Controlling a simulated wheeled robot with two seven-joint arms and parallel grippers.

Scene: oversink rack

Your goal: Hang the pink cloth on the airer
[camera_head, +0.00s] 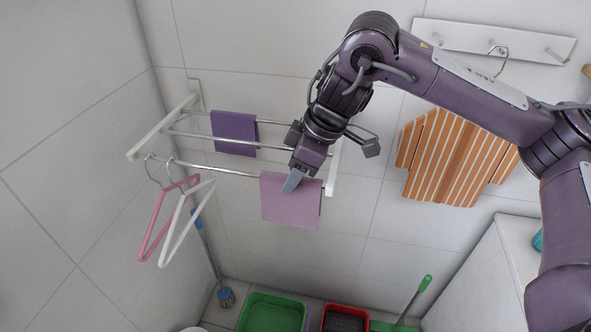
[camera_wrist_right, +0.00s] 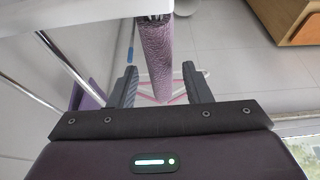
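The pink cloth (camera_head: 278,208) hangs from the front bar of the wall-mounted airer (camera_head: 218,170), near its right end. It also shows edge-on in the right wrist view (camera_wrist_right: 154,60). My right gripper (camera_head: 294,181) is at the upper part of the cloth. In the right wrist view its fingers (camera_wrist_right: 160,88) are apart, one on each side of the cloth, with a visible gap to it on both sides. My left gripper is out of view.
A purple cloth (camera_head: 234,134) hangs on a rear bar. A pink hanger (camera_head: 155,222) and a white hanger (camera_head: 186,225) hang at the bar's left end. An orange striped garment (camera_head: 450,165) hangs at right. A green basin (camera_head: 272,312) and red tray (camera_head: 345,318) stand below.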

